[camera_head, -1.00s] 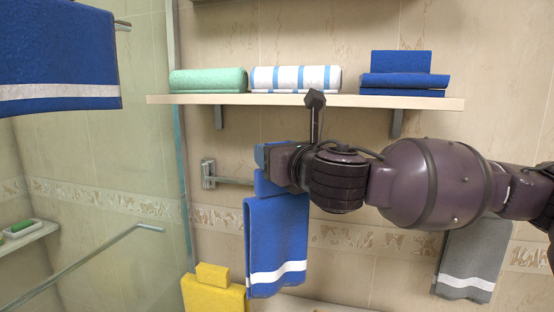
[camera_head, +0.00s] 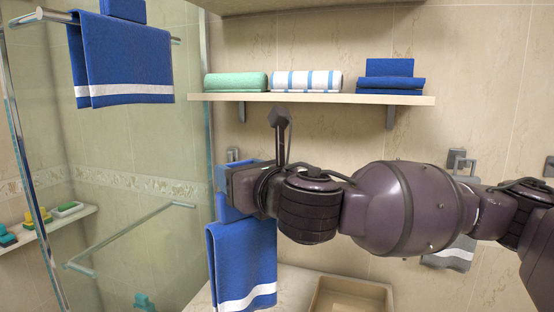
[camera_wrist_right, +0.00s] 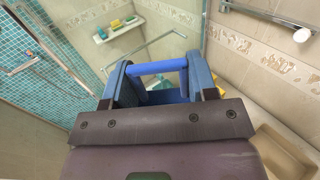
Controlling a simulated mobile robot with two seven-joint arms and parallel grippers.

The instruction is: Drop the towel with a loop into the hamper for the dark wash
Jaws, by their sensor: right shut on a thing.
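A blue towel (camera_head: 242,262) with a white stripe near its lower edge hangs below my right gripper (camera_head: 228,190) in the head view. A narrow blue piece joins its top to the gripper. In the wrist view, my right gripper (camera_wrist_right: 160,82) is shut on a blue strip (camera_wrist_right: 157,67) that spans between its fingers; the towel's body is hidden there. Another blue towel with a white stripe (camera_head: 125,65) hangs on the shower rail at upper left. My left gripper is not in view. I cannot identify a hamper for the dark wash.
A wall shelf (camera_head: 320,98) holds folded towels. A grey towel (camera_head: 452,254) hangs behind my right arm. A beige open box or basin (camera_head: 350,292) sits low on a pale surface, right of the held towel. The glass shower panel (camera_head: 140,160) stands at left.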

